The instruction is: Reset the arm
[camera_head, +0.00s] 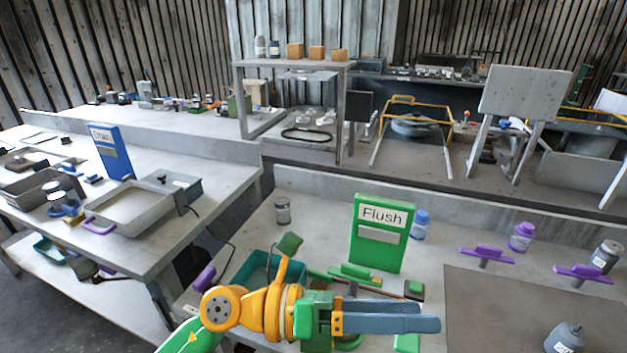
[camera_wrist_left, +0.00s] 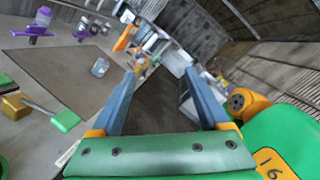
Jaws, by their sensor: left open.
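My left arm comes in at the bottom of the head view, in green and yellow. Its left gripper (camera_head: 436,318) has blue-grey fingers that point right, in front of the workbench (camera_head: 315,205). In the left wrist view the two fingers of the gripper (camera_wrist_left: 160,74) stand apart with nothing held between them. A green Flush sign (camera_head: 380,235) stands on the bench beyond the gripper. My right gripper does not show in either view.
A teal tray (camera_head: 262,268) and green-handled tools lie near my arm, partly hidden by it. Purple-handled parts (camera_head: 487,251), a purple-capped bottle (camera_head: 521,237) and a grey bottle (camera_head: 565,340) stand to the right. A brown mat (camera_head: 500,300) has bare room.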

